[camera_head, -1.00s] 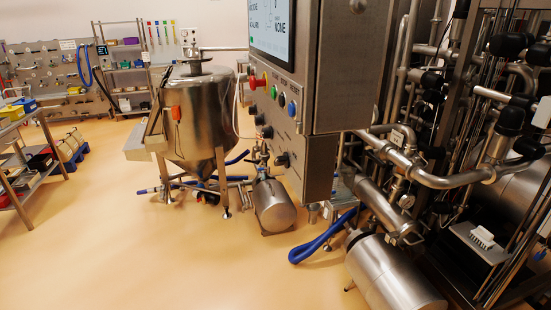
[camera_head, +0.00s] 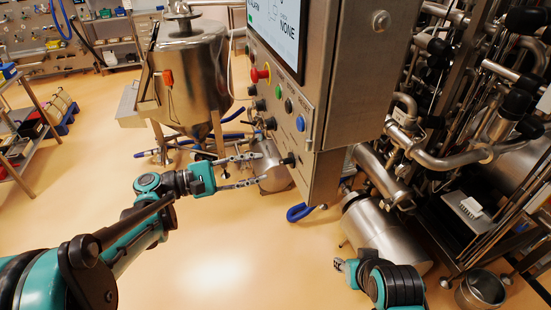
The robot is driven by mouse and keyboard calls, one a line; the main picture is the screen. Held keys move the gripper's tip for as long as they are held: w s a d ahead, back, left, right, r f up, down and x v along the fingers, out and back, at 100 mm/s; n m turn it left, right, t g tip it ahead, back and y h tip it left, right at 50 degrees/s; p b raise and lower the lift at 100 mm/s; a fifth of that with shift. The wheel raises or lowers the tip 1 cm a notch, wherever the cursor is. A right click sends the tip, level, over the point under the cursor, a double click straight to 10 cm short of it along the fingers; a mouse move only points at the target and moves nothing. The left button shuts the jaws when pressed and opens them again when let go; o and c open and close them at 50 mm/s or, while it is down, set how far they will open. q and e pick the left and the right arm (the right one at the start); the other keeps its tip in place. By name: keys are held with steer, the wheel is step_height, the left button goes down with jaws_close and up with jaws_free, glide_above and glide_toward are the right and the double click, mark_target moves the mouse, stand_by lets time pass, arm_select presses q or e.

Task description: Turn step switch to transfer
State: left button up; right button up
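The steel control cabinet (camera_head: 345,75) stands in the middle with its panel facing left. Several black switches are on the panel, among them one on the left edge (camera_head: 270,123) and a lone one low down (camera_head: 289,159). Their labels are too small to read, so I cannot tell which is the step switch. The screen (camera_head: 275,25) shows "NONE". My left gripper (camera_head: 260,169) is open and empty, its two fingers pointing right toward the lone low switch, apart from it in the picture. My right arm's end (camera_head: 345,266) shows at the bottom right; its fingers cannot be made out.
A red emergency button (camera_head: 261,74) and green (camera_head: 288,106) and blue (camera_head: 300,123) buttons sit on the same panel. A steel hopper (camera_head: 188,80) stands behind left. Pipework (camera_head: 440,155) and a motor (camera_head: 385,230) crowd the right. The floor at front centre is clear.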

mark_target(281, 163)
arm_select(q)
steer(key=x, duration=0.6)
jaws_close()
